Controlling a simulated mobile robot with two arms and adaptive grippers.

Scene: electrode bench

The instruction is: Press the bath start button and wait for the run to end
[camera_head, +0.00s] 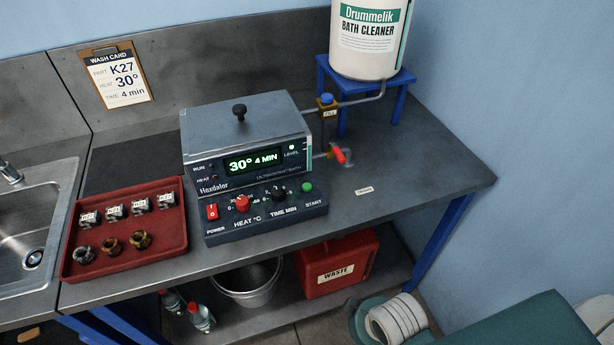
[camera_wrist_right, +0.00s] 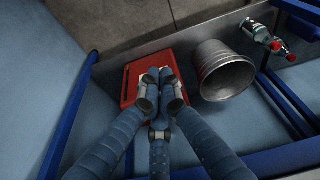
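The ultrasonic bath (camera_head: 245,160) stands on the bench with its lid on. Its display (camera_head: 252,161) reads 30° 4 MIN in green. The green start button (camera_head: 307,187) is at the right of the front panel, with nothing touching it. The level light (camera_head: 292,147) is bright; the RUN and HEAT lamps look unlit. The red power switch (camera_head: 212,211) is at the left. My right gripper (camera_wrist_right: 158,74) has its fingertips together, with nothing visible between them, and points toward the red waste can (camera_wrist_right: 135,85) below the bench. My left gripper is out of view.
A red tray (camera_head: 125,258) with several small parts is left of the bath, by the sink (camera_head: 22,240). The wash card (camera_head: 118,78) reads K27, 30°, 4 min. A red-handled valve (camera_head: 340,155) juts out at right. The front right benchtop is mostly clear.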

